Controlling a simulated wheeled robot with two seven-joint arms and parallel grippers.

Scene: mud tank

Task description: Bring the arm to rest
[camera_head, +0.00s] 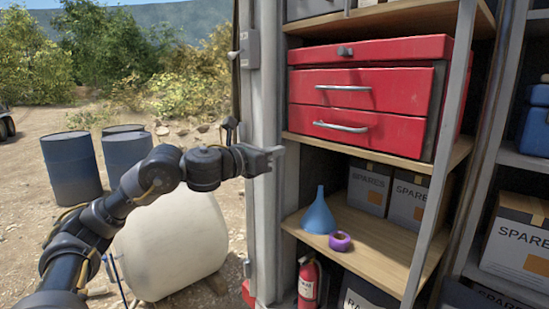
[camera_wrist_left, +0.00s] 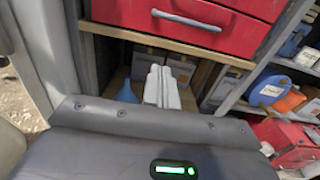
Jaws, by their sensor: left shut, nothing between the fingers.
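My left arm reaches in from the lower left in the head view. Its gripper (camera_head: 277,152) is shut and empty, in front of the cabinet's left post, just below the height of the shelf under the red drawers. In the left wrist view the shut fingers (camera_wrist_left: 162,86) point toward the lower shelf, with the blue funnel (camera_wrist_left: 127,93) just left of them. The gripper touches nothing that I can make out. My right gripper is not in view.
A red drawer chest (camera_head: 362,95) stands on the upper shelf. Below it are a blue funnel (camera_head: 319,212), a purple tape roll (camera_head: 340,241) and SPARES boxes (camera_head: 369,187). A fire extinguisher (camera_head: 308,283) stands low. A cream tank (camera_head: 172,247) and blue barrels (camera_head: 72,168) are outside.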

